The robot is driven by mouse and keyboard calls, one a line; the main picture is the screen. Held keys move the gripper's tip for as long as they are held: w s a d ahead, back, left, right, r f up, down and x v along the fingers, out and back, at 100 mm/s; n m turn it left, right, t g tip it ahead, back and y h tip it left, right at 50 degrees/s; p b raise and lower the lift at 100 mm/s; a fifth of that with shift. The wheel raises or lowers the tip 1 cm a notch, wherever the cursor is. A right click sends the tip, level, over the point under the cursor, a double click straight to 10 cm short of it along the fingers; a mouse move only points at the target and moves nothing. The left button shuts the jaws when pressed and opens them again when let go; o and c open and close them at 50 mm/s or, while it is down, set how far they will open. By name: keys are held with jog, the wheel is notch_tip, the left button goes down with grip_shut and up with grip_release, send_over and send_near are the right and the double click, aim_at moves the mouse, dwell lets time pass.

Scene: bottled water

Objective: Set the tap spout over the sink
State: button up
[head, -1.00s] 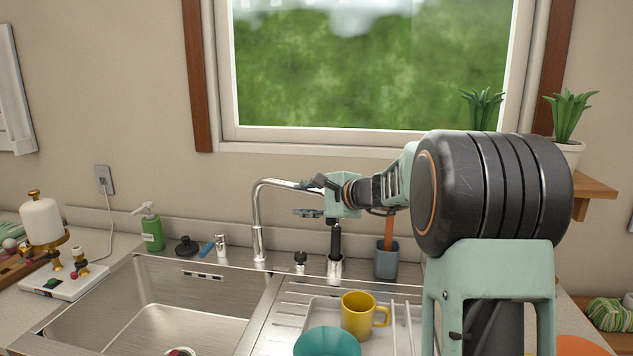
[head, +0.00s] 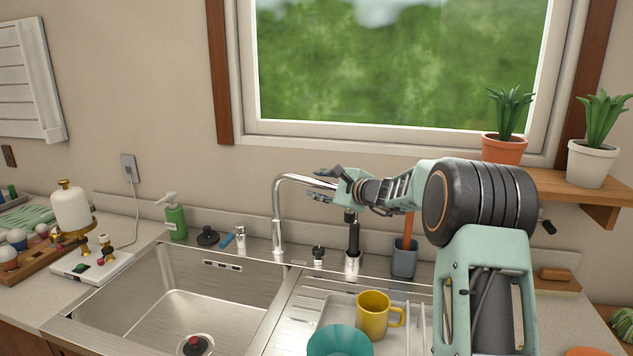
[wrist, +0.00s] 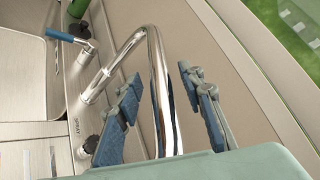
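The tap (head: 278,222) is a chrome pipe behind the sink. It rises and arcs to the right, so its spout (head: 296,179) points toward the drainboard side, not over the basin. My gripper (head: 318,186) is at the spout's outer end in the head view. In the wrist view my gripper (wrist: 160,77) is open, with blue-padded fingers on either side of the spout (wrist: 163,95). A gap shows on the right; contact on the left is unclear. The spout's far end is hidden behind my gripper. The sink basin (head: 180,315) is at the left, with a red-topped plug in it.
A yellow mug (head: 372,315) and teal bowl (head: 340,342) stand on the drainboard right of the basin. A black-handled sprayer (head: 353,240) and grey brush cup (head: 404,260) stand below my arm. A green soap bottle (head: 175,218) is left of the tap. Potted plants sit on a shelf.

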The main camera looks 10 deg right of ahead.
jog(key=shift+w+a+f, duration=0.15)
jog(key=shift+w+a, duration=0.15)
jog(key=shift+w, duration=0.25)
jog(key=shift+c, duration=0.7)
grip_shut()
